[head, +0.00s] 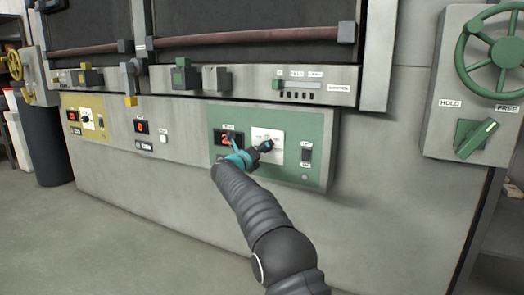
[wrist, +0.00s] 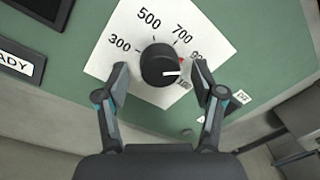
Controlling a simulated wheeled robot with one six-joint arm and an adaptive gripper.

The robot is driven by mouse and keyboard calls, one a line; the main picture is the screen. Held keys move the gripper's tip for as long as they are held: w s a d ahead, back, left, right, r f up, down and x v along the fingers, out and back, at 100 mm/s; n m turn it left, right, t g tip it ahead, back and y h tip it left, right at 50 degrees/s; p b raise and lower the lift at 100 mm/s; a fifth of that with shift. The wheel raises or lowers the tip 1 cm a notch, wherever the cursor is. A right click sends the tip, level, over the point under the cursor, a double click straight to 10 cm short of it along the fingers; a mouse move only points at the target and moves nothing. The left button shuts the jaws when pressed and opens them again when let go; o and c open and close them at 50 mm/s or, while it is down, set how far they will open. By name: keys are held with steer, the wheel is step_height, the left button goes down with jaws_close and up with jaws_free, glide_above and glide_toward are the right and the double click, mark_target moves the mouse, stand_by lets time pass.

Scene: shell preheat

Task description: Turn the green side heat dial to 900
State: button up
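The green side heat dial (wrist: 158,62) is a round black knob on a white scale plate in the wrist view. The plate reads 300, 500, 700 and a label starting with 9, partly hidden by my right finger. A further label lower right is hard to read. A red mark sits by the 9 label. The knob's white pointer line points right, seemingly a little past the red mark. My gripper (wrist: 160,76) is open, one finger on each side of the knob with gaps. In the head view my gripper (head: 255,152) is at the white plate (head: 268,134).
The green panel (head: 318,130) also holds a red-digit display, partly covered by my gripper, and a black switch (head: 306,153). A yellow panel (head: 73,101) is at left. A green lever (head: 477,139) and green wheel (head: 505,52) are at right. The floor at left is clear.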

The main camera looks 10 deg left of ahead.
steer(key=v, duration=1.2)
stand_by(0.3)
